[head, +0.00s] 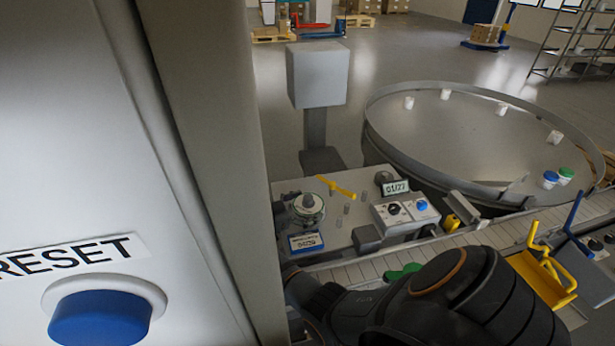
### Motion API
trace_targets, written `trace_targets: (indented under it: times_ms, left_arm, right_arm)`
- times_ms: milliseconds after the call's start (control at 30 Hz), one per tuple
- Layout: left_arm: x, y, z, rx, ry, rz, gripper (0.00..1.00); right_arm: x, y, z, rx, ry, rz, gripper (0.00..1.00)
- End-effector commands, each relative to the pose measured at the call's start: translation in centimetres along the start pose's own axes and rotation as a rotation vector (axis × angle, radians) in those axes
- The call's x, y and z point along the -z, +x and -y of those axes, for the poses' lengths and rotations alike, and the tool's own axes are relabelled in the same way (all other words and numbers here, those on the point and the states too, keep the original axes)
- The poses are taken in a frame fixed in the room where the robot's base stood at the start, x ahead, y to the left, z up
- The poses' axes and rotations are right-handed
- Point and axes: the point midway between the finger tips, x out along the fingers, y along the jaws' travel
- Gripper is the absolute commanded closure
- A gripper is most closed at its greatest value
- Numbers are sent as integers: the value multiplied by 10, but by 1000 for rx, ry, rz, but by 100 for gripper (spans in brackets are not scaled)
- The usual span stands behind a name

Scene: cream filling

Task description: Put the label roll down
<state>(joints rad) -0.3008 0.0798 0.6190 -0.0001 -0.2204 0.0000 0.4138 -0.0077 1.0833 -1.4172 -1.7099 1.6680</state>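A round, pale roll with a grey hub (308,206), which looks like the label roll, is at the left end of the labelling machine's light top plate (350,236). My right arm comes in from the bottom right and bends up at the left, partly behind a grey post. Dark parts that look like my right gripper (286,217) are close against the roll's left side. The fingers are too small and hidden to tell whether they are open or shut, or whether they touch the roll. My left gripper is not in view.
A cabinet with a blue RESET button (100,318) and a grey post (215,150) block the left. The machine carries a yellow bar (336,187), a blue-edged display (306,242) and a control box (406,212). A conveyor (460,240) and round table (460,130) with several tubs lie right.

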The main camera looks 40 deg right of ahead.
Motion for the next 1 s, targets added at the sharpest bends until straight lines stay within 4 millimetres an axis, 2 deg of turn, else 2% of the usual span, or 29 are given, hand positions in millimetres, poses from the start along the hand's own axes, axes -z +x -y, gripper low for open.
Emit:
trace_targets:
  times_ms: [100,200,233,300,500,600,1000]
  left_arm:
    - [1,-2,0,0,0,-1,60]
    - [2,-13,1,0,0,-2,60]
    - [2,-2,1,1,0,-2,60]
    - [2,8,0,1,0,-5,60]
    - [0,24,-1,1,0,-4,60]
    - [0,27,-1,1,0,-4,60]
    - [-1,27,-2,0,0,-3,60]
  right_arm:
    - [1,-1,0,0,-1,1,0]
    - [10,-2,0,0,-2,1,0]
    - [1,-8,0,2,-1,5,0]
    - [-2,-23,0,2,0,6,0]
    - [-1,-61,0,1,0,4,0]
    - [1,-71,0,1,0,2,0]
    - [4,-76,0,0,-1,0,0]
